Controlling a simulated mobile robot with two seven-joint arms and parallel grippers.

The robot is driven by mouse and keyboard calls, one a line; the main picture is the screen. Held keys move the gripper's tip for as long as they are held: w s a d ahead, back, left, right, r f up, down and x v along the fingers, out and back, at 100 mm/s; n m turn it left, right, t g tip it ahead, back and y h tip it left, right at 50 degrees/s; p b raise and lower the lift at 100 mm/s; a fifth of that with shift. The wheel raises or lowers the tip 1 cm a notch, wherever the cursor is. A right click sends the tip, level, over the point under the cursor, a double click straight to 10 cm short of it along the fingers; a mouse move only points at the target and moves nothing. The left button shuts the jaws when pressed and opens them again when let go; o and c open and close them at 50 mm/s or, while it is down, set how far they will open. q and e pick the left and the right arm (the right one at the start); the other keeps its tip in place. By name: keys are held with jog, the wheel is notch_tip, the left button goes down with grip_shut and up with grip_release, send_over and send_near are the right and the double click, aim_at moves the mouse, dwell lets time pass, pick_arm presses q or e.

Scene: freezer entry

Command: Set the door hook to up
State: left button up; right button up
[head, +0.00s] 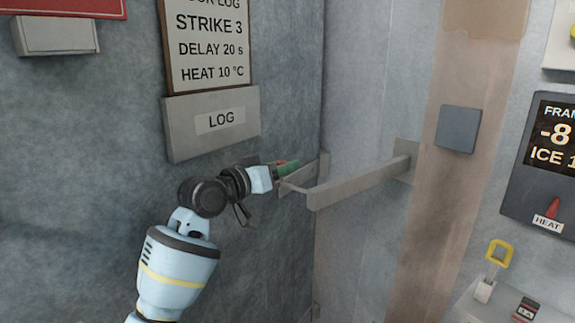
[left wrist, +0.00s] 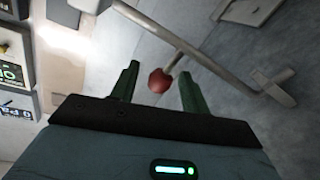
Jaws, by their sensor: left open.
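The door hook appears to be the grey metal bar (head: 360,182) reaching from a plate on the right-hand panel toward the dark wall at the corner. In the left wrist view the bar (left wrist: 210,64) runs diagonally, with a red knob (left wrist: 158,81) on a short stem. My left gripper (head: 289,168) is at the bar's left end, below the LOG box. Its green fingers (left wrist: 160,74) are apart, with the knob between them in the picture; I cannot tell whether they touch it. In the head view the fingers mostly hide the knob. My right gripper is not in view.
The LOG box (head: 211,123) and a sign (head: 208,45) are on the dark wall above my left arm. A display with a red HEAT lever (head: 552,209) is at the right. A yellow-looped item (head: 498,252) stands at the lower right. Space below the bar looks clear.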

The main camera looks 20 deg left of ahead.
pick_arm(q)
jog(key=shift+x, duration=1.25)
grip_shut()
